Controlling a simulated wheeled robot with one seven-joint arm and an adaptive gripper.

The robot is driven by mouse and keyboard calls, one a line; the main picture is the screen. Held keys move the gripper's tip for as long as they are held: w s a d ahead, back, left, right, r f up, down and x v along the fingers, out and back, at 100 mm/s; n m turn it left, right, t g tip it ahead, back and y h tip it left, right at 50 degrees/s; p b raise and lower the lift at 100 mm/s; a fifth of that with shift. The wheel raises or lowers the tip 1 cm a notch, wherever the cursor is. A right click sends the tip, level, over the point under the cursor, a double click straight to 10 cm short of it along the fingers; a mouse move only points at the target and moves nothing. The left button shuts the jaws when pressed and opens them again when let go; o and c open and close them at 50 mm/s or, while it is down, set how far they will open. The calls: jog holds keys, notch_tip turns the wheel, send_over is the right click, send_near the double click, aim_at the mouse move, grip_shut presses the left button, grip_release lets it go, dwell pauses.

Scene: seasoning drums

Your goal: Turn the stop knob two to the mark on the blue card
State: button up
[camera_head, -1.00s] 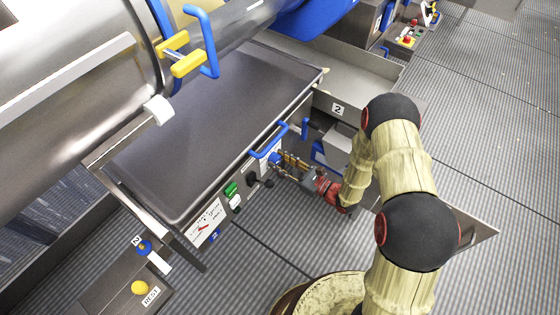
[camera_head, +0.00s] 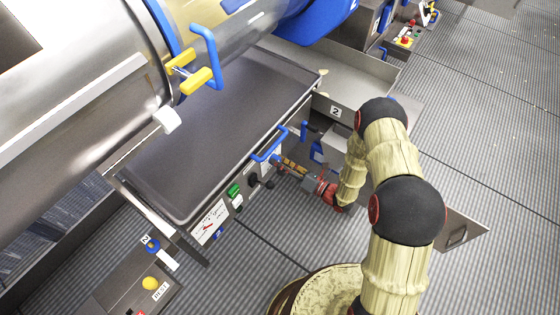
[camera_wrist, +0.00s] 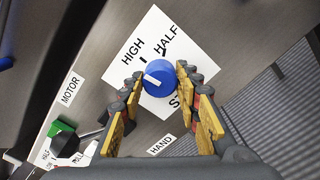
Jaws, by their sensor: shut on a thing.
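A blue round knob (camera_wrist: 159,77) with a white pointer line sits on a white dial card (camera_wrist: 140,35) in the wrist view. The card reads HIGH and HALF, with a third label starting "ST" partly hidden by a finger. Short black ticks stand at the knob's edge. The white line lies on the knob's left part. My gripper (camera_wrist: 158,88) has its two yellow-padded fingers shut on the knob's left and right sides. In the head view my gripper (camera_head: 281,162) reaches the machine's front panel, and its fingers hide the knob. I cannot make out a blue card for certain.
A black-handled lever (camera_wrist: 92,139) and a green button (camera_wrist: 62,130) lie left of the card in the wrist view. A blue handle (camera_head: 270,146) stands out close to my gripper. The gauge (camera_head: 208,222) is further left on the panel. Open floor (camera_head: 270,255) lies in front.

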jog(key=shift+m, duration=0.7)
jog(key=shift+p, duration=0.35)
jog(key=o, duration=1.1)
jog(key=shift+o, duration=0.3)
jog(key=shift+f, duration=0.1)
jog(key=v, duration=1.2)
